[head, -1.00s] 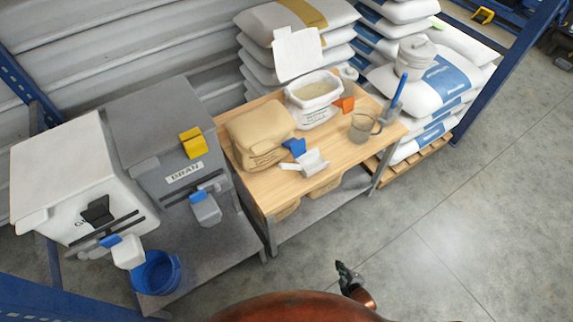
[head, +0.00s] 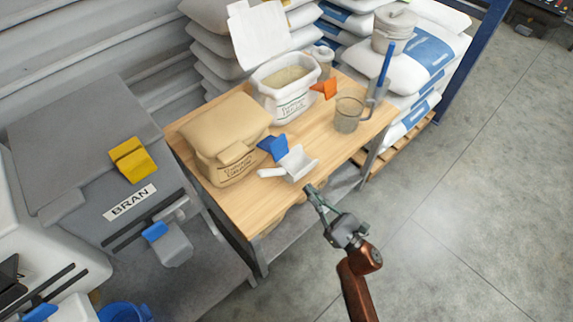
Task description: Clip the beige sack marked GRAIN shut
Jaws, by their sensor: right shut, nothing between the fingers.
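The beige sack (head: 226,134) stands on the wooden bench top at left; its top looks folded over and the small print on its front is too fine to read surely. A blue clip (head: 272,148) lies on the bench just right of it, beside a white scoop (head: 291,165). An orange clip (head: 324,89) is by the white open container. My right gripper (head: 313,192) is shut and empty, just off the bench's front edge, below and right of the scoop. My left gripper is out of view.
A white open container (head: 285,92) of grainy material stands behind the sack. A clear jug (head: 348,115) stands at the bench's right. A yellow clip (head: 132,160) sits on the grey BRAN bin (head: 80,150) at left. Stacked sacks stand behind; floor at right is clear.

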